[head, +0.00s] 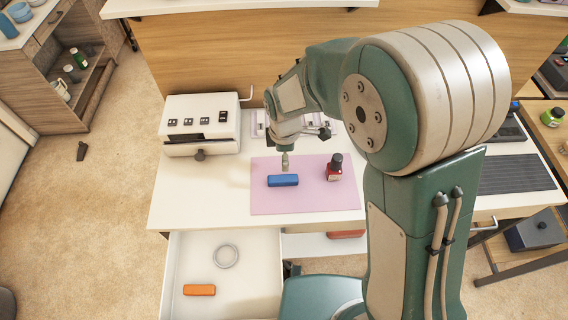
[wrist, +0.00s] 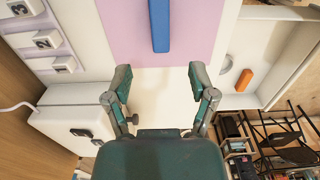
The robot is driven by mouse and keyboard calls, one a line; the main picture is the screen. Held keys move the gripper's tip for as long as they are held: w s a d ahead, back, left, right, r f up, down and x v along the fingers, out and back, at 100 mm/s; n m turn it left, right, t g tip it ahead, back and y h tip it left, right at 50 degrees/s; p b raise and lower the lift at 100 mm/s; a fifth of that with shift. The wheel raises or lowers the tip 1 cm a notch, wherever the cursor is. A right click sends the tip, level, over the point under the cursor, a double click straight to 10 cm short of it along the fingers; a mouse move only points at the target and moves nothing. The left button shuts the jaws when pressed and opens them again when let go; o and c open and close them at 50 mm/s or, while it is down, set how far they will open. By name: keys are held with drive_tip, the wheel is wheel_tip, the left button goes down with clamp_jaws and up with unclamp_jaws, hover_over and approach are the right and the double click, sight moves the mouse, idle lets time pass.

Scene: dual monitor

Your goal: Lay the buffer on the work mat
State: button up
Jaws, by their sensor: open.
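A blue block-shaped bar (head: 283,180) lies on the pink work mat (head: 305,203), left of the mat's middle. I cannot tell for sure whether this bar or the orange one is the buffer. The wrist view shows the blue bar (wrist: 160,25) on the mat (wrist: 195,45), ahead of my fingertips and apart from them. My gripper (wrist: 160,80) is open, with nothing between its fingers. In the head view it is near the mat's back edge, behind the blue bar. An orange bar (head: 199,290) lies in the open drawer (head: 247,295); it also shows in the wrist view (wrist: 244,79).
A dark red bottle (head: 334,170) with a black cap stands on the mat, right of the blue bar. A white box-like device (head: 200,125) stands at the table's back left. A grey ring (head: 226,256) lies in the drawer. The table left of the mat is clear.

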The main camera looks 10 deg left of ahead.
drive_tip(key=s+d+r+m+t, duration=0.25)
drive_tip(key=d+r+m, duration=0.65)
drive_tip(key=d+r, duration=0.5)
drive_tip(key=s+d+r+m+t, duration=0.3)
drive_tip(key=s+d+r+m, duration=0.5)
drive_tip(key=s+m, duration=0.3)
drive_tip(key=shift+s+d+m, duration=0.3)
drive_tip(key=shift+s+d, duration=0.15)
drive_tip(key=shift+d, duration=0.35)
drive_tip(key=shift+c, duration=1.1)
drive_tip(key=shift+a, duration=0.15)
